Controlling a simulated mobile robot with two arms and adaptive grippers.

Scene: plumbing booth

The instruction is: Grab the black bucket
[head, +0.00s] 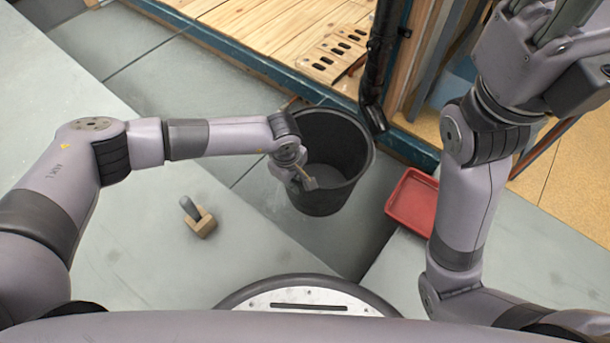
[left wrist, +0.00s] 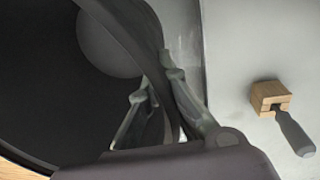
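The black bucket (head: 322,203) stands upright and open-topped near the middle of the head view. My left gripper (head: 304,182) is at its near left rim. In the left wrist view the bucket (left wrist: 50,95) fills the left side. There my left gripper (left wrist: 156,84) has one finger inside the wall and one outside, closed in on the rim between them. My right gripper (head: 545,18) is raised at the top right, away from the bucket, with its fingertips cut off by the frame edge.
A wooden block tool with a grey handle (head: 201,222) lies on the grey surface left of the bucket. A red tray (head: 411,201) is to the right. A black pipe (head: 382,60) and a blue-edged wooden platform (head: 262,30) stand just behind the bucket.

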